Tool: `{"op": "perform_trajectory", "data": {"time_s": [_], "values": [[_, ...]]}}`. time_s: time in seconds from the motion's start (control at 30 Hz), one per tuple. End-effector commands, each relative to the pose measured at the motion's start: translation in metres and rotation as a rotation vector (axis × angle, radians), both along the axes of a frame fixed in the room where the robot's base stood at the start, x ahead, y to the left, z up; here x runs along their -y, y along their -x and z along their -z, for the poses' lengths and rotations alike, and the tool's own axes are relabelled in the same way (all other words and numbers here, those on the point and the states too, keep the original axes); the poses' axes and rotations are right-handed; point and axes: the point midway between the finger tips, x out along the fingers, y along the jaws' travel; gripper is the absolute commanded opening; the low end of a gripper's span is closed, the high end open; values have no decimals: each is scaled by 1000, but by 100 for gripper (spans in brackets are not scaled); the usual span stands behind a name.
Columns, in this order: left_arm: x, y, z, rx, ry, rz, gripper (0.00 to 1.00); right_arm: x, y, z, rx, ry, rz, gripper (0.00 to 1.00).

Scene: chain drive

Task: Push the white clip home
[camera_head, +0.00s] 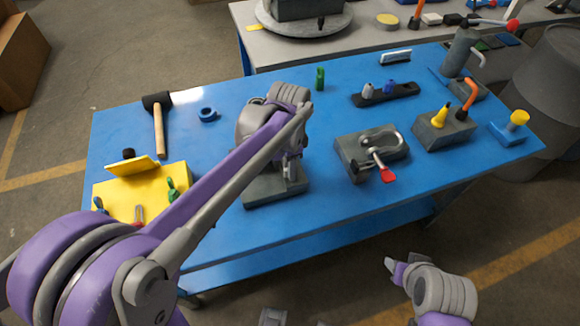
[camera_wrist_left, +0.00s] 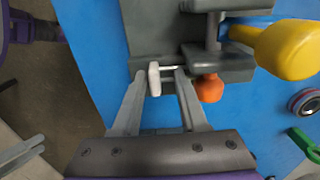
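The white clip (camera_wrist_left: 154,79) shows in the left wrist view, at the edge of a grey fixture (camera_wrist_left: 150,32) beside a thin metal pin. In the head view the fixture's grey base (camera_head: 262,196) shows, but my left arm hides the clip. My left gripper (camera_wrist_left: 161,74) is at the clip. Its two fingers are apart, with the clip between them, close to the left finger in the picture. I cannot tell whether they touch. My right gripper (camera_head: 393,264) is off the front of the table; its finger opening is not clear.
A yellow handle (camera_wrist_left: 287,48) and an orange knob (camera_wrist_left: 210,88) are close to the right finger in the wrist view. On the blue table (camera_head: 230,89) are a mallet (camera_head: 159,125), a yellow box (camera_head: 160,185) and a clamp block (camera_head: 362,160). The front right table area is clear.

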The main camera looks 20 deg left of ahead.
Motion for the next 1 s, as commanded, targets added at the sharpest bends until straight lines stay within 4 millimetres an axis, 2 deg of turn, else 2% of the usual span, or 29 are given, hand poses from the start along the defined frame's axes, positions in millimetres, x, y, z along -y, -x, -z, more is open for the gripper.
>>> {"op": "perform_trajectory", "data": {"time_s": [0.37,0.47,0.8,1.0], "values": [[1,1,-5,-2,2,1,45,0,0,0,0,0,0,50],[1,1,-18,-2,1,1,45,0,0,-2,1,0,0,50],[0,1,-85,-2,1,0,45,0,-2,-8,4,0,0,50],[0,1,-105,-2,1,0,45,0,-3,-9,5,0,0,50]]}}
